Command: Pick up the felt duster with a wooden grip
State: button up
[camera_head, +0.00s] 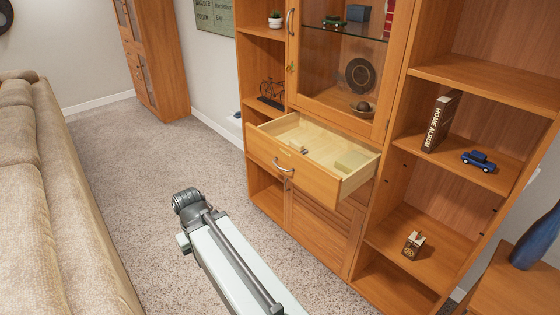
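An open wooden drawer (262,146) sticks out of the middle of the wall cabinet. In it lie a small brown and pale object (298,147) near the front left and a pale greenish block (351,160) on the right. Either could be the felt duster; they are too small here to tell a felt pad or wooden grip. My arm reaches over the carpet in front of the drawer, apart from it. I cannot make out gripper fingers on it, so whether my gripper holds anything does not show.
The cabinet (440,73) has open shelves with a book (441,121), a blue toy car (479,161) and a small box (413,245). A beige sofa (50,200) stands at left. Carpet (150,165) lies free between. A blue vase (537,240) stands on a wooden surface at right.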

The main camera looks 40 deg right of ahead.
aim_at(296, 145)
jog(key=z, duration=0.55)
jog(key=k, duration=1.35)
jog(key=u, duration=0.15)
jog(key=i, duration=0.9)
jog(key=z, duration=0.5)
jog(key=i, duration=1.6)
jog(key=u, duration=1.05)
